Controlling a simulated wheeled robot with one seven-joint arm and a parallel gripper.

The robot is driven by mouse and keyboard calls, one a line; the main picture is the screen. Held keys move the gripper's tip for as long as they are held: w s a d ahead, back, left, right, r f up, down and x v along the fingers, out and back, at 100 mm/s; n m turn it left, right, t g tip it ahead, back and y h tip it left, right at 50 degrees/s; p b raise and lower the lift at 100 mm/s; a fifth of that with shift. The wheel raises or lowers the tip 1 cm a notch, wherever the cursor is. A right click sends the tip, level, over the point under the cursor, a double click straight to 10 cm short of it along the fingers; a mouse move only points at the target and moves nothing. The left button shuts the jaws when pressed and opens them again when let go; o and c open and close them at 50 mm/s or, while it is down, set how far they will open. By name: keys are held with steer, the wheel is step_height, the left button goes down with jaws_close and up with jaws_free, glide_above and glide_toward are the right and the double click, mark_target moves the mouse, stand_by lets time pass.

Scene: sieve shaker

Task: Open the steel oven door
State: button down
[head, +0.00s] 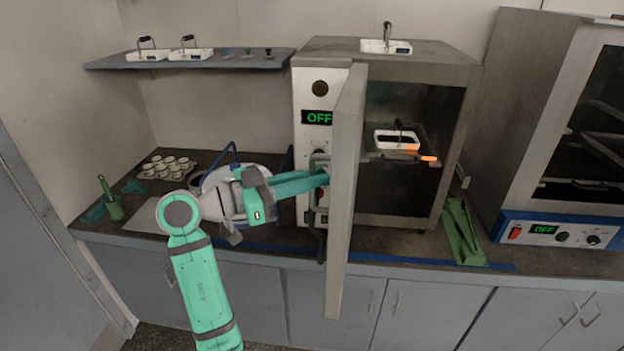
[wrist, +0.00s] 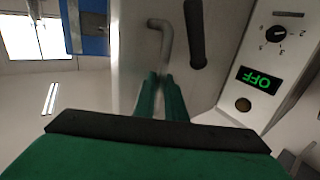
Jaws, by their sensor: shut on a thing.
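The steel oven (head: 452,75) stands on the counter, and its inside shows through the open front. Its door (head: 347,190) stands out from the oven's left side, seen nearly edge-on in the head view. My gripper (head: 322,180) reaches the door's outer face from the left. In the wrist view, the fingers of my gripper (wrist: 160,92) are shut on the lower end of a grey bent handle (wrist: 165,45). A dark bar (wrist: 194,30) shows beside it. The door edge partly hides the fingertips in the head view.
A white tray (head: 397,140) sits on a rack inside the oven near a glowing orange part. Crucibles (head: 170,165) and a green pestle-like item (head: 110,200) are at the left.

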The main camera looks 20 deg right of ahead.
steer(key=c, duration=1.8)
jaws_free()
steer(key=shift+a, duration=0.15)
steer(key=a, duration=1)
steer(key=shift+s+a, duration=0.25)
steer(key=shift+s, duration=0.1)
steer(key=shift+f, duration=0.1)
